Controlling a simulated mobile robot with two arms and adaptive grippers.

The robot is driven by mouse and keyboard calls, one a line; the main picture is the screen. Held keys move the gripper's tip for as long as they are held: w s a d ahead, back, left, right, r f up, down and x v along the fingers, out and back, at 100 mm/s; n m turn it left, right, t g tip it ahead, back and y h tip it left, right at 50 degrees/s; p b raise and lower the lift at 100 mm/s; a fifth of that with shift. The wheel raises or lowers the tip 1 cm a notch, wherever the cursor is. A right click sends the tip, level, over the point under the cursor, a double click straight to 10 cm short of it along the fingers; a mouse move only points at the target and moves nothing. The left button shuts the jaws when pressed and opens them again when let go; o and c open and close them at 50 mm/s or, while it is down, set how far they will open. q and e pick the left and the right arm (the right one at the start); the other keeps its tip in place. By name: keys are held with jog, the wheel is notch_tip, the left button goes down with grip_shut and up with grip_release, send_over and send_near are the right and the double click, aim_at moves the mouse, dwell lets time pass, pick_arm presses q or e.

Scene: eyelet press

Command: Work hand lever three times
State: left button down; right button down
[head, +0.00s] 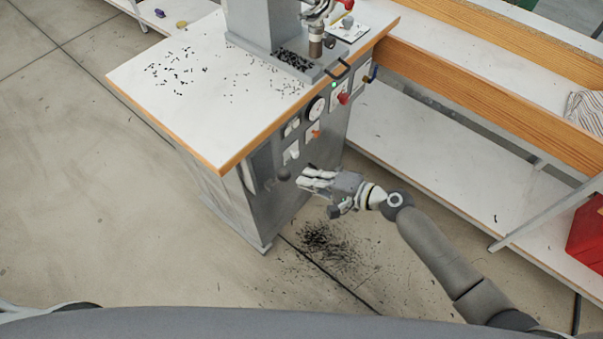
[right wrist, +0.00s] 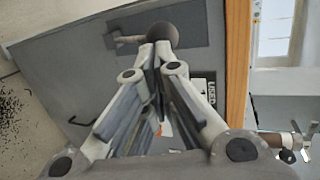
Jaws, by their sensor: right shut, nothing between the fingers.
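The hand lever ends in a dark round knob (head: 284,174) on the front of the grey press cabinet (head: 232,204). In the right wrist view the knob (right wrist: 161,36) sits on a short rod beside a dark recessed plate. My right gripper (head: 303,179) is shut and empty, its fingertips just right of the knob in the head view. In the right wrist view the fingertips (right wrist: 154,52) overlap the knob's lower edge; I cannot tell whether they touch it. My left gripper is not in view.
The press column (head: 262,22) stands on the white worktop (head: 215,95), which has a wooden edge and scattered black bits. More black bits (head: 325,245) lie on the floor below my right gripper. A long bench (head: 460,75) and a red container (head: 588,235) are at the right.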

jog(key=shift+x, duration=1.3)
jog(key=w+a+r+h+p, duration=0.1)
jog(key=p, duration=0.3)
jog(key=w+a+r+g+h+p, duration=0.1)
jog(key=a+p, duration=0.1)
jog(key=p, duration=0.2)
jog(key=shift+d+r, duration=0.1)
jog(key=shift+r, duration=0.15)
jog(key=shift+r+p, duration=0.7)
jog(key=shift+p, duration=0.15)
